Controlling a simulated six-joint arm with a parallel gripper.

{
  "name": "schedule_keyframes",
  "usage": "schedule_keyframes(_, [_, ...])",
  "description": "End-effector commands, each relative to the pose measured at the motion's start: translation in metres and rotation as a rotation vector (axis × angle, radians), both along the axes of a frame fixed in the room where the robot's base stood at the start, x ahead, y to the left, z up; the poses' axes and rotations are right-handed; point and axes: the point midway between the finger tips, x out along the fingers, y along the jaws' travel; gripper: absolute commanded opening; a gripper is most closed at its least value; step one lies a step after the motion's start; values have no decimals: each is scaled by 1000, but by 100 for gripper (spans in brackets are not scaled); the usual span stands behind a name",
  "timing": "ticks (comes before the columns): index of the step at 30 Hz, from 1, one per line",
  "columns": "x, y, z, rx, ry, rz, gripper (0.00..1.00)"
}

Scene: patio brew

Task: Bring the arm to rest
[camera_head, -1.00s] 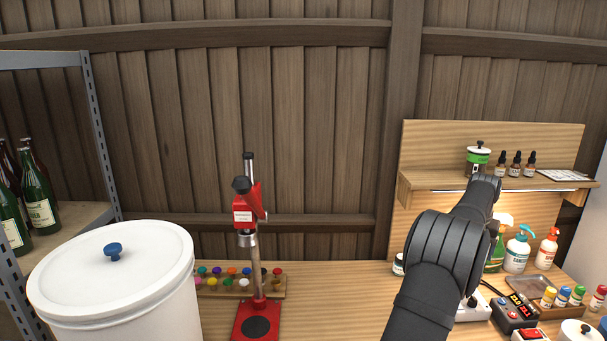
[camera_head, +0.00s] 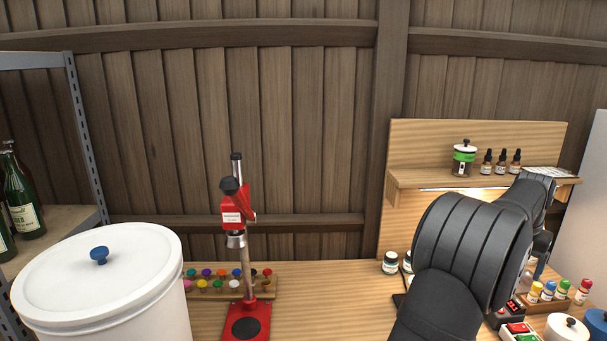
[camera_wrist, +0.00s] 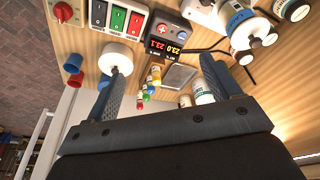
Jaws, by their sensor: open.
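My gripper (camera_wrist: 162,92) shows in the wrist view with its two fingers spread apart and nothing held between them. Behind the gap, the bench holds several small bottles with coloured caps (camera_wrist: 150,82) and a grey tray (camera_wrist: 178,77). In the head view my dark arm reaches up at the right, in front of the small wooden shelf, and the gripper itself is hidden there.
A white bucket (camera_head: 100,285) with a blue-knobbed lid stands at the left, beside a red bench capper (camera_head: 240,260). The shelf (camera_head: 410,179) bears a green-banded jar (camera_head: 464,158) and dropper bottles. A temperature controller (camera_wrist: 168,37) and switches (camera_wrist: 118,20) stand near the gripper.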

Motion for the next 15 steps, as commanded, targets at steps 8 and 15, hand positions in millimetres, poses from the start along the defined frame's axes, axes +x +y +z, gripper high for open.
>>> schedule_keyframes(8, [-50,-2,-28,4,10,-223,82])
schedule_keyframes(15, [-92,2,-51,2,12,-406,82])
